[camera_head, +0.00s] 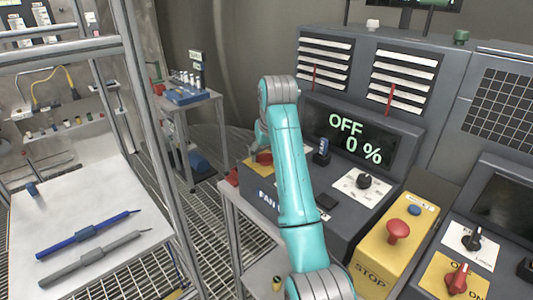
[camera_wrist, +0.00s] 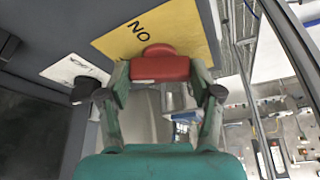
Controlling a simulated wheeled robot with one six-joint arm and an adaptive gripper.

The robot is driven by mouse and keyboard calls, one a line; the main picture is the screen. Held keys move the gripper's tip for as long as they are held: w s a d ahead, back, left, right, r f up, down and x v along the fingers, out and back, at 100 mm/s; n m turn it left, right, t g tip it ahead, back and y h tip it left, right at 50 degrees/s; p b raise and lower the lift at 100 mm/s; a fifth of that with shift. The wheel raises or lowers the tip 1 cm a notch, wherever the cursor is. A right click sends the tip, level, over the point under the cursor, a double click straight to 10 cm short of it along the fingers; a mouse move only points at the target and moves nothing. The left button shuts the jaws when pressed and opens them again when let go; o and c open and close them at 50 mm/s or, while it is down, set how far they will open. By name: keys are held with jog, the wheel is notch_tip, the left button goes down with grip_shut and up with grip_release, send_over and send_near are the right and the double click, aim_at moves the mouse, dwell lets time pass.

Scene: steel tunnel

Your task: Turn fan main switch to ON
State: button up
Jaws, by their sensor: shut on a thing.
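The fan main switch, a red knob (camera_wrist: 160,68), sits on a yellow plate (camera_wrist: 185,28) printed with ON, which appears upside down in the wrist view. My gripper (camera_wrist: 162,80) is shut on the knob, one finger at each end of its red bar. In the head view the red knob (camera_head: 264,158) shows on its yellow plate at the left end of the fan console (camera_head: 340,212), partly behind my arm. My gripper is mostly hidden there by the arm. The console display (camera_head: 350,138) reads OFF and 0 %.
A black dial (camera_head: 364,181) on a white plate is right of the switch. A yellow STOP box (camera_head: 392,245) with a red button stands in front. A metal rack (camera_head: 150,120) and a shelf with blue and grey tools (camera_head: 85,235) are at left.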

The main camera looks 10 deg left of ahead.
jog(key=m+h, duration=0.1)
jog(key=m, duration=0.2)
jog(key=m+h, duration=0.1)
jog(key=m, duration=0.2)
jog(key=shift+a+m, duration=0.15)
jog(key=shift+m, duration=0.15)
jog(key=m+h, duration=0.1)
jog(key=m, duration=0.2)
jog(key=m+h, duration=0.1)
jog(key=m, duration=0.2)
jog(key=shift+a+g+h, duration=0.1)
jog(key=shift+g+h, duration=0.2)
jog(key=shift+h, duration=0.1)
jog(key=shift+m, duration=0.3)
jog(key=o, duration=1.1)
jog(key=shift+o, duration=0.2)
